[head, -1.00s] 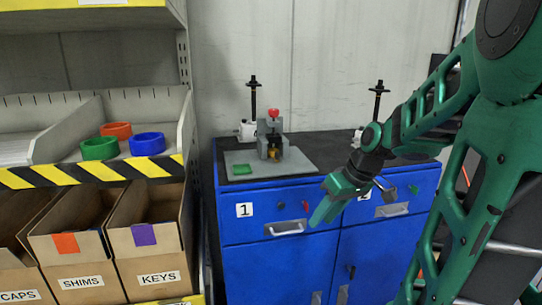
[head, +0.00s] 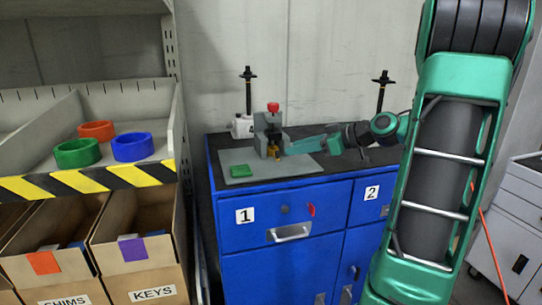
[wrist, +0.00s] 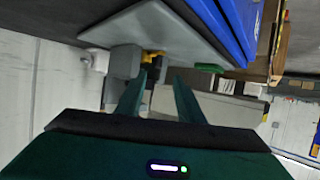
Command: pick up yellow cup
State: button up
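The yellow cup (head: 275,153) is small and sits at the base of a grey fixture with a red knob (head: 273,107) on top, on a grey plate (head: 237,181). In the wrist view the yellow cup (wrist: 152,54) shows just beyond the left fingertip, partly hidden by grey blocks. My gripper (head: 288,149) reaches in from the right, its fingers close beside the cup. In the wrist view my gripper (wrist: 160,76) is open, with nothing between its fingers. Whether a finger touches the cup cannot be told.
Black posts (head: 248,95) stand behind on the blue cabinet (head: 280,268). A shelf at left holds a green ring (head: 77,152), a blue ring (head: 132,147) and an orange ring (head: 97,130), above cardboard boxes.

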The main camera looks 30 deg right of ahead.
aim_at(282, 161)
jog(key=shift+d+f+x, duration=0.1)
jog(key=shift+f+x, duration=0.05)
jog(key=shift+x, duration=1.5)
jog(key=shift+d+f+x, duration=0.15)
jog(key=shift+x, duration=1.5)
grip_shut()
